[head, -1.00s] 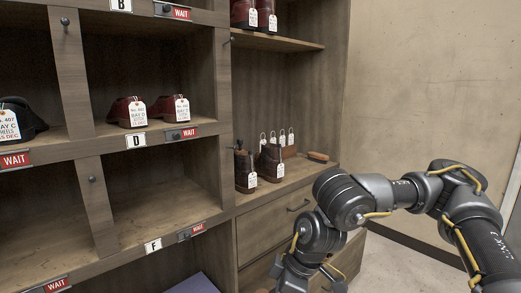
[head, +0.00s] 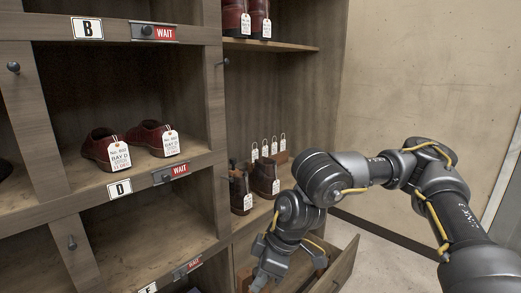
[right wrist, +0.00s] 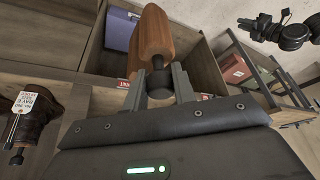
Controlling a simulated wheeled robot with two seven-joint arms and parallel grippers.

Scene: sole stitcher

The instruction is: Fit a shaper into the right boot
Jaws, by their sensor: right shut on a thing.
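My right gripper (head: 262,278) is low in the head view, by the open drawer. In the right wrist view, my right gripper (right wrist: 158,88) is shut on the dark stem of a brown wooden shaper (right wrist: 156,35). A pair of dark brown tagged boots stands on the shelf: the left boot (head: 239,188) and the right boot (head: 265,177). One tagged boot (right wrist: 38,118) shows at the left of the wrist view, apart from the shaper, with a dark rod and knob by it. A dark arm part (right wrist: 285,32), perhaps my left gripper, is at the wrist view's upper right.
The open drawer (head: 342,268) juts out below the boots' shelf. Cubbies with red shoes (head: 107,150) and WAIT signs fill the left. A purple box (right wrist: 119,29) and a rack holding a red box (right wrist: 234,70) show in the wrist view.

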